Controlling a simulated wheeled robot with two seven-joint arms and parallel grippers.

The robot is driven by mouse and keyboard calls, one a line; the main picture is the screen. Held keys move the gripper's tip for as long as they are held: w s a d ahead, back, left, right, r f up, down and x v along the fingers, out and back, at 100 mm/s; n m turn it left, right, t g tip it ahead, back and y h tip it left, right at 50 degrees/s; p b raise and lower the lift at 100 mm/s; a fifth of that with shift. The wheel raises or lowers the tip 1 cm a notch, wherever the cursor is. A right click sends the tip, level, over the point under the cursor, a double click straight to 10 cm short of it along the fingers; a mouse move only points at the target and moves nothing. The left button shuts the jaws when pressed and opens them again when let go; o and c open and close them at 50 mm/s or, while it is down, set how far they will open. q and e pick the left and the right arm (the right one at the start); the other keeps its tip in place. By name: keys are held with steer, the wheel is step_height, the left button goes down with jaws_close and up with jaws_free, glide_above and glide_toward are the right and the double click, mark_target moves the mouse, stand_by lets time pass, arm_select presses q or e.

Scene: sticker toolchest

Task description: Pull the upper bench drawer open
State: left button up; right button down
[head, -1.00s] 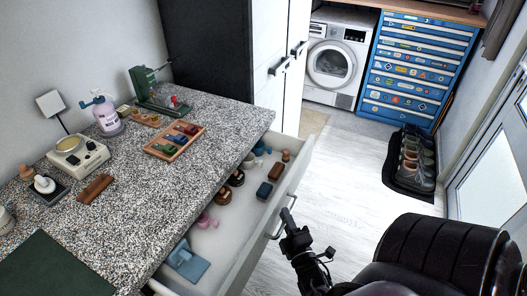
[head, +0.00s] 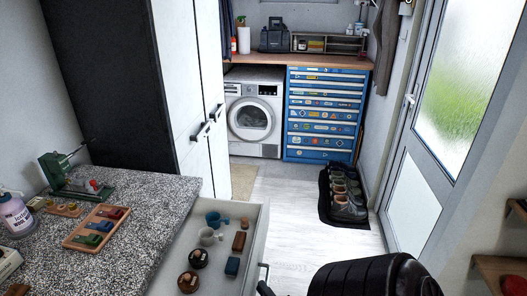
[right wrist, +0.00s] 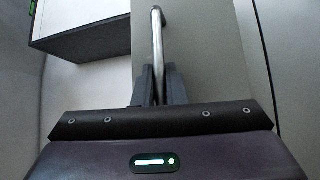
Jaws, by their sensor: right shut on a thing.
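The upper bench drawer (head: 251,245) stands open under the speckled benchtop (head: 140,215), with its contents in plain sight. Its metal bar handle (head: 264,270) is on the front panel at the bottom of the head view. In the right wrist view the handle (right wrist: 157,42) runs up from between the fingers, against the pale drawer front (right wrist: 195,50). My right gripper (right wrist: 158,82) is shut on this handle. In the head view only a dark bit of it (head: 264,288) shows at the bottom edge. My left gripper is in no view.
The drawer holds blue and white mugs, dark round items and small blocks. A tray of coloured blocks (head: 97,229) and a green press (head: 62,172) stand on the bench. A tall cabinet (head: 130,90) is behind. Shoes (head: 343,195) lie on a mat; the pale floor (head: 300,225) between is clear.

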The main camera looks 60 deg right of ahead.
steer(key=c, duration=1.8)
jaws_free()
steer(key=shift+o, duration=0.2)
steer(key=shift+s, duration=0.1)
steer(key=b+v, duration=0.1)
steer(key=v, duration=0.6)
steer(key=shift+s+a+b, duration=0.15)
steer(key=shift+s+b, duration=0.15)
steer(key=shift+b, duration=0.05)
steer(key=shift+f, duration=0.1)
